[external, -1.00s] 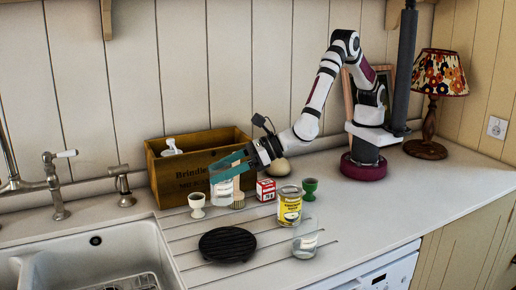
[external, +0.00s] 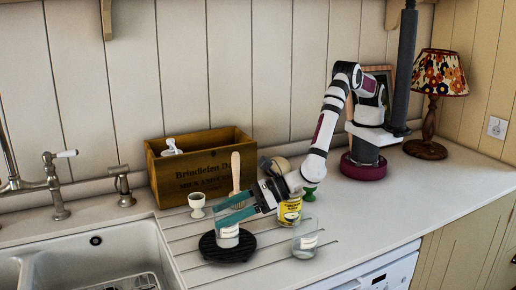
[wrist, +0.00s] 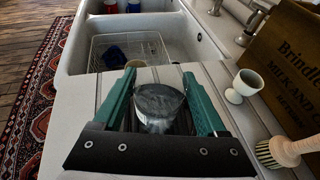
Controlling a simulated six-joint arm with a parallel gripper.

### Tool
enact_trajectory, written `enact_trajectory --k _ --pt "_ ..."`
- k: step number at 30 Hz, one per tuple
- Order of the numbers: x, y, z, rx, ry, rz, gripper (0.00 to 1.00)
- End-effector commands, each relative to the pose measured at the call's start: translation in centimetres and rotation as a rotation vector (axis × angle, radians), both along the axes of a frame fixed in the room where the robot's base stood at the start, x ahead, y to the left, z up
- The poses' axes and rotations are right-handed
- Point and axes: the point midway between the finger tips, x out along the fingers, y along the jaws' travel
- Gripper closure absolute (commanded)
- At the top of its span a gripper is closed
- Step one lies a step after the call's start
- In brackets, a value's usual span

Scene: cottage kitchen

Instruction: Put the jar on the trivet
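The jar (external: 228,237) is clear glass with a pale label. It is upright over the black round trivet (external: 208,249), with its base at or just above the trivet's surface; I cannot tell if it touches. My gripper (external: 230,218) has its teal fingers on both sides of the jar, near its top, and appears shut on it. In the wrist view the jar (wrist: 157,108) sits between the two fingertips. The trivet is mostly hidden there behind the jar and my gripper.
A yellow can (external: 290,211) and another clear glass (external: 305,243) stand to the right. A white egg cup (external: 197,204), a brush (external: 236,172) and a wooden crate (external: 185,178) are behind. The sink (external: 105,255) lies left. A green cup (external: 309,193) is partly hidden.

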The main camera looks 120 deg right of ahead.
Motion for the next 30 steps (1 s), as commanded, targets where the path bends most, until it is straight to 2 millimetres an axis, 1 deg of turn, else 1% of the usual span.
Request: enact_trajectory --k 1,3,4,11,13,17,21,24,27,30 --pt "0.0 0.0 0.0 0.0 0.0 0.0 0.14" --pt "0.0 0.0 0.0 0.0 0.0 0.0 0.02" --pt "0.0 0.0 0.0 0.0 0.0 0.0 0.0" --pt "0.0 0.0 0.2 0.001 -0.001 0.0 0.0" --pt "-0.4 0.2 0.6 0.0 0.0 0.001 0.0" --pt "-2.9 0.8 1.6 0.0 0.0 0.002 0.0" --pt "-6.2 1.8 3.1 0.0 0.0 0.003 0.0" --pt "-8.3 2.3 4.0 0.001 -0.001 0.003 0.0" --pt "-9.8 2.7 4.6 0.0 0.0 0.001 0.0" --pt "-10.6 2.8 4.9 0.0 0.0 0.0 0.0"
